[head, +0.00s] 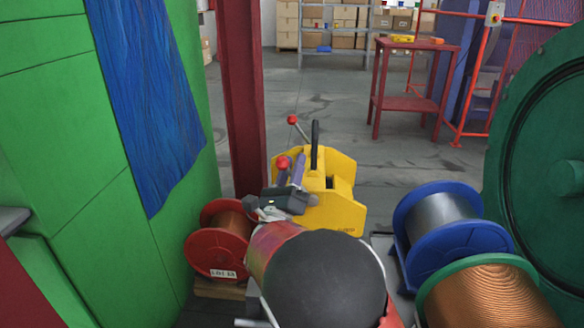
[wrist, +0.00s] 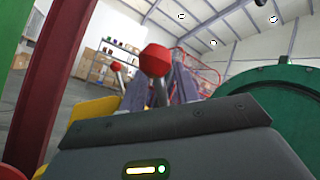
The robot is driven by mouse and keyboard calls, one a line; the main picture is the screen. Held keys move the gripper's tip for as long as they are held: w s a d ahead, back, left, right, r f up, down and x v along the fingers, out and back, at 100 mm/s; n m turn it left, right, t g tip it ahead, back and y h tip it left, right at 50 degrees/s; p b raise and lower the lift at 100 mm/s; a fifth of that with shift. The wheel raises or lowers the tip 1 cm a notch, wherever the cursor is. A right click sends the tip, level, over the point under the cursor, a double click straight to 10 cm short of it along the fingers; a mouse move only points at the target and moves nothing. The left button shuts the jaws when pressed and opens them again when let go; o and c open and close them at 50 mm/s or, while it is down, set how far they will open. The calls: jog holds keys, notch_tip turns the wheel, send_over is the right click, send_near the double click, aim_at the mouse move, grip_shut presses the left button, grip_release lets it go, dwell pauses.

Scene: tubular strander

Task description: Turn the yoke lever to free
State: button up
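A yellow machine block (head: 340,205) with a black upright handle (head: 315,145) stands in the middle of the head view. Two levers with red ball knobs rise by it. The far knob (head: 292,119) tops a thin tilted rod and also shows in the wrist view (wrist: 115,66). The near knob (head: 283,162) is at my gripper (head: 291,171); in the wrist view this knob (wrist: 155,60) and its grey rod stand between my two purple-grey fingers (wrist: 160,88). The fingers look apart, with small gaps beside the rod. The rod's lower end is hidden by my gripper body.
A red-flanged spool (head: 208,250) is at left, blue (head: 420,245) and green-flanged (head: 470,265) spools at right. A dark red post (head: 243,95) and green panel (head: 60,130) stand left. A large green wheel (head: 540,150) is right. Floor behind the yellow block is clear.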

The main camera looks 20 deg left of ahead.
jog(key=b+v, duration=0.1)
jog(key=v, duration=0.6)
jog(key=shift+s+f, duration=0.25)
jog(key=shift+s, duration=0.05)
